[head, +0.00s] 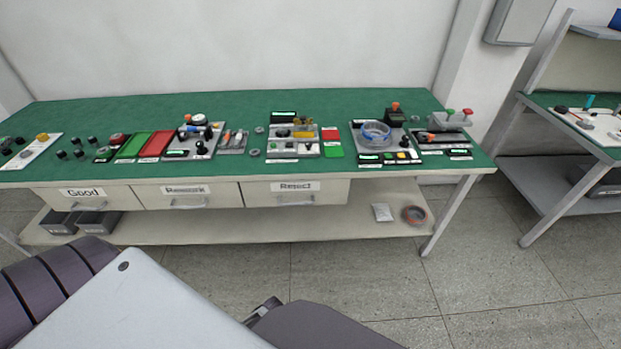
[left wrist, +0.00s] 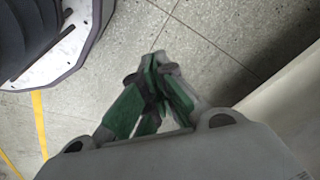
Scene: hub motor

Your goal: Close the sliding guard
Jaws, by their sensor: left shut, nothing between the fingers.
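The sliding guard cannot be picked out for certain at this distance. A station at the right of the green bench has a clear bluish round part (head: 374,133) on a grey plate, with a black block with an orange top (head: 395,115) behind it. A grey unit with red and green buttons (head: 452,118) stands at the bench's right end. In the left wrist view my left gripper (left wrist: 158,62) is shut and empty, its green-padded fingers together above the bare floor, away from the bench stations. My right gripper is not in view.
The green-topped bench (head: 230,108) carries several stations, with a green tray (head: 134,145) and a red tray (head: 157,145) at left centre. Drawers read Good, Rework and Reject (head: 295,192). A second table (head: 565,120) stands at the right. The floor before the bench is clear.

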